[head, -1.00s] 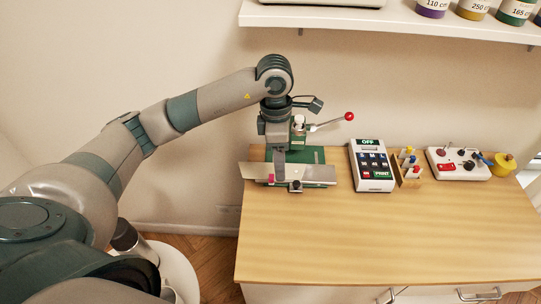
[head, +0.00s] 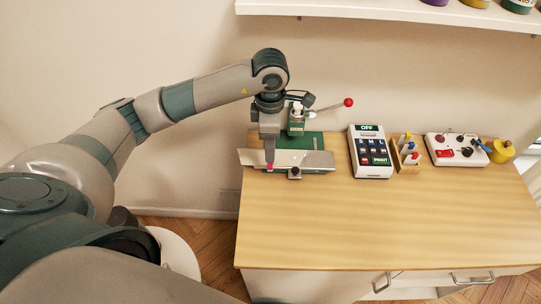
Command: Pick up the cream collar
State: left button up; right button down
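My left gripper (head: 270,158) points down at the left part of a pale grey plate (head: 312,159) on the green hand press at the back left of the table. Its fingers show nearly edge-on, so whether they are open or shut is unclear. A small pink spot (head: 270,166) shows at its tip. No cream collar can be made out clearly; it may be hidden at the fingertips or too small to tell. My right gripper is out of view.
The green press (head: 312,139) has a lever with a red knob (head: 348,102). To its right stand a white keypad device (head: 370,160), a small wooden rack (head: 406,160), a white control box (head: 457,152) and a yellow spool (head: 502,151). The table's front (head: 380,230) is clear. A shelf (head: 400,12) hangs above.

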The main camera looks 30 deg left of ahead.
aim_at(270, 165)
pick_arm(q)
notch_tip(270, 165, down, 2)
jog(key=shift+p, duration=0.35)
jog(key=shift+f, duration=0.4)
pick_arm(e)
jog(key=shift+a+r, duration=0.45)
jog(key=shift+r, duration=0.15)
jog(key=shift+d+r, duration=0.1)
